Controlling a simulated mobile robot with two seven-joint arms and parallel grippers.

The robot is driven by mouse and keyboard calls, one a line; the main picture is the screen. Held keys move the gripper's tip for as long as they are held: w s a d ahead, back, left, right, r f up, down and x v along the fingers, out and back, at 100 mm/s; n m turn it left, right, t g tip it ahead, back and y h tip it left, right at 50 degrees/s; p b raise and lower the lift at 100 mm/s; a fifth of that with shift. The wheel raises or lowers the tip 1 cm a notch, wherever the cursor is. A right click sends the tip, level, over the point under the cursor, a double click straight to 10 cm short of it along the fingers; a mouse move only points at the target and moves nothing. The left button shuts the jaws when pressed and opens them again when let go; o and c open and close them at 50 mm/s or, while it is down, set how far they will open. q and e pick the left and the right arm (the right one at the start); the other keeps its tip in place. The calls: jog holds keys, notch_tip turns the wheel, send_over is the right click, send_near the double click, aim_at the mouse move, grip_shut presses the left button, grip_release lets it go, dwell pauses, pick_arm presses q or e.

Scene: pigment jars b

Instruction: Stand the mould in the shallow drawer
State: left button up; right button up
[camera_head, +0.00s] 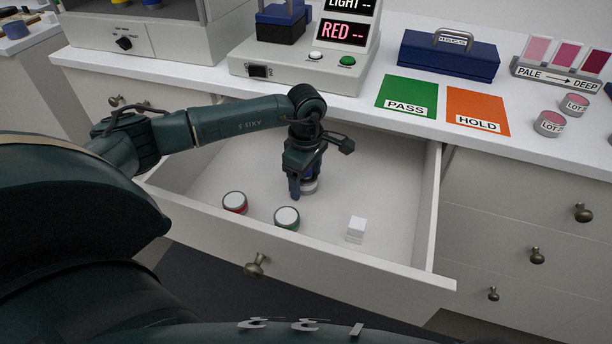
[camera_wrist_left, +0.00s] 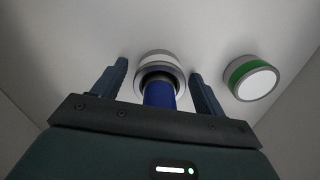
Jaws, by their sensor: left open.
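The mould, a blue stem with a silver ring and pale base (camera_head: 311,187), stands in the open shallow drawer (camera_head: 400,205), partly hidden behind my left gripper (camera_head: 302,184). In the left wrist view the mould (camera_wrist_left: 158,92) is between the two fingers of my left gripper (camera_wrist_left: 158,80), with a gap visible on each side. The fingers are open and point down into the drawer. My right gripper is not in view.
In the drawer stand a red-banded jar (camera_head: 235,202), a green-banded jar (camera_head: 287,217) and a small white block (camera_head: 356,229). The worktop above holds a display unit (camera_head: 300,75), a blue box (camera_head: 448,57), green (camera_head: 407,92) and orange (camera_head: 477,106) cards.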

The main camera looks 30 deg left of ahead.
pick_arm(q)
jog(key=shift+r, duration=0.1)
notch_tip(320, 180, up, 12)
jog(key=shift+r, duration=0.1)
dwell(0.4)
dwell(0.4)
